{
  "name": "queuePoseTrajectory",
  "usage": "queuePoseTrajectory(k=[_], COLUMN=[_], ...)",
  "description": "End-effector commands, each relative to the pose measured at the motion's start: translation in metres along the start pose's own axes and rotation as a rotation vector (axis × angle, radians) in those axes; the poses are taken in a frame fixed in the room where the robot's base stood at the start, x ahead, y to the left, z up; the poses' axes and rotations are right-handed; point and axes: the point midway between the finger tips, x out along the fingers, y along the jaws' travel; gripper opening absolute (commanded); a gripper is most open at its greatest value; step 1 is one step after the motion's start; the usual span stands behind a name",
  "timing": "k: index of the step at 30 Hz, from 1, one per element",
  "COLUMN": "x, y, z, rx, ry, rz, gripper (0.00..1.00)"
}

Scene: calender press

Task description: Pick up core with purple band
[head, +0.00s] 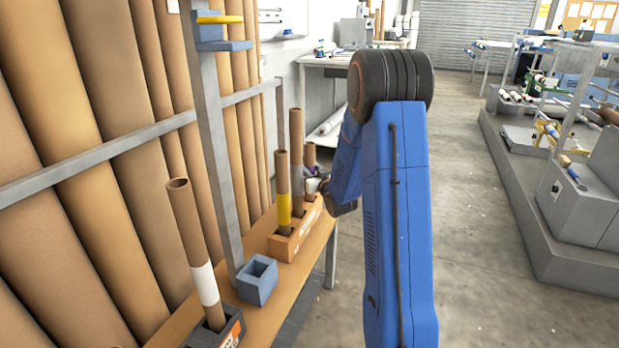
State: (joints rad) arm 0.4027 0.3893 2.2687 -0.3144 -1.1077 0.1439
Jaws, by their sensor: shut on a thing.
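The core with the purple band (310,154) is a short-looking brown tube behind the other cores, at the far end of the low wooden bench. Its dark purple band shows just below its top part. My gripper (317,184) is at this core, shut on it at about band height. The arm's wrist comes in from the right and hides part of the jaws. The core's lower end is hidden, so I cannot tell whether it still stands in the orange-brown holder (283,247).
A yellow-banded core (283,190) and a grey-banded core (297,160) stand close by in the holder. A white-banded core (197,245) leans in a dark holder (232,325) nearer me. An empty blue-grey block (257,281) sits between. A grey post (212,150) rises at left; floor right is open.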

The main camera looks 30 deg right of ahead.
Motion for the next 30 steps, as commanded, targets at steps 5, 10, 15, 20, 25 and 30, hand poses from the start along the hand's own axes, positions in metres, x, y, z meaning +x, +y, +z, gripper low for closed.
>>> queuePoseTrajectory(k=[5, 10, 15, 20, 25, 30], x=[0.0, 0.0, -0.023, -0.046, -0.075, -0.101], y=[0.0, 0.0, 0.024, 0.048, 0.076, 0.102], z=[-0.041, -0.073, -0.073, -0.073, -0.072, -0.073], rx=[-0.001, -0.001, 0.001, 0.0, 0.0, -0.001], ry=[0.005, 0.004, 0.0, 0.0, 0.0, 0.0], rz=[0.001, 0.0, 0.005, 0.006, 0.006, 0.005], gripper=[0.09, 0.09, 0.09, 0.09, 0.09, 0.09])
